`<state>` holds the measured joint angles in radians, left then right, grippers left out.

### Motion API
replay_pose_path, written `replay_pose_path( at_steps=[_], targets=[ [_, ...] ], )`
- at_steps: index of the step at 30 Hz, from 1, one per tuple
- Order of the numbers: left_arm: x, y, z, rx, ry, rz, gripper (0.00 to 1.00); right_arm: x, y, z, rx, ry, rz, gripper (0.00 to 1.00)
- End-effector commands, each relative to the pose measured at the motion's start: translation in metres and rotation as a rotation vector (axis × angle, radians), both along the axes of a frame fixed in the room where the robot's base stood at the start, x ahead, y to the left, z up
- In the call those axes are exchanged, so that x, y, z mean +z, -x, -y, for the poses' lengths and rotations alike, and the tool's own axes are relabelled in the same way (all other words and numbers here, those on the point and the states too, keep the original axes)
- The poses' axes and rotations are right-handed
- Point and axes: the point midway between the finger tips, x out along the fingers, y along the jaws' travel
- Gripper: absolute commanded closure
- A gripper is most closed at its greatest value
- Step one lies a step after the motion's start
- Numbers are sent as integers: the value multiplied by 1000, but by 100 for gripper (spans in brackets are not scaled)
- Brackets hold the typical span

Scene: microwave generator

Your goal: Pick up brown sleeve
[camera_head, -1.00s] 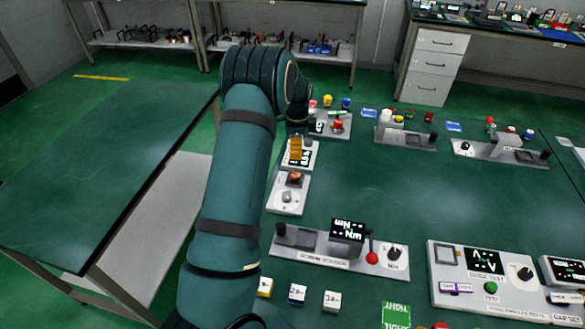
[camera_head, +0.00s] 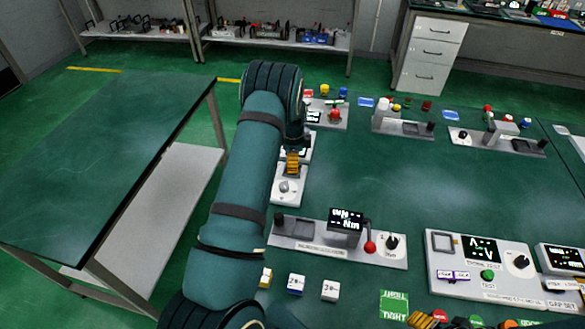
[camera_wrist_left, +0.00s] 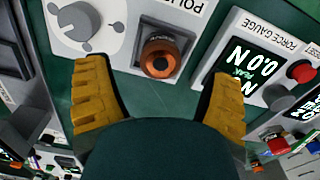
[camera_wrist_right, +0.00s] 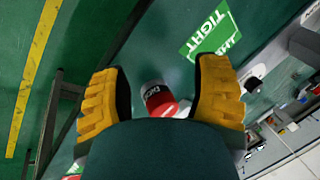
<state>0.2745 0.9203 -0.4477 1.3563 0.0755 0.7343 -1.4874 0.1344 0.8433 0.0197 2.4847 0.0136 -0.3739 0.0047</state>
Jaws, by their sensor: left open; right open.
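The brown sleeve (camera_wrist_left: 160,54), a copper-brown cylinder with a dark hole, sits at the edge of a pale station labelled "POLI..." (camera_wrist_left: 122,52) in the left wrist view. My left gripper (camera_wrist_left: 160,98) is open. Its orange fingers lie on either side of the sleeve's line, with the sleeve ahead of the gap and not held. In the head view the left gripper (camera_head: 292,165) is over that station (camera_head: 288,186) and hides the sleeve. My right gripper (camera_wrist_right: 160,95) is open, with a red and white cylinder (camera_wrist_right: 158,98) showing between its fingers.
A force gauge (camera_wrist_left: 250,70) stands right of the sleeve in the left wrist view. A long grey station (camera_head: 330,240) and small labelled blocks (camera_head: 296,284) lie nearer in the head view. The table's middle (camera_head: 390,180) is clear.

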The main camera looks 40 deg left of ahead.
Motion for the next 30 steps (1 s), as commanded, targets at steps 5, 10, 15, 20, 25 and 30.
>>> replay_pose_path(
  at_steps=[5,10,15,20,25,30],
  targets=[
    [-24,1,0,2,0,-1,19,0,0,0,0,0,0,38],
    [-29,0,-1,1,-1,1,19,0,0,0,0,0,0,38],
    [-29,0,0,1,-1,1,22,0,0,0,0,0,0,38],
    [-28,0,0,1,-1,1,78,0,0,0,0,0,0,38],
    [-28,0,0,1,-1,1,95,0,0,0,0,0,0,38],
    [-28,0,0,1,-1,1,95,0,0,0,0,0,0,38]
  ],
)
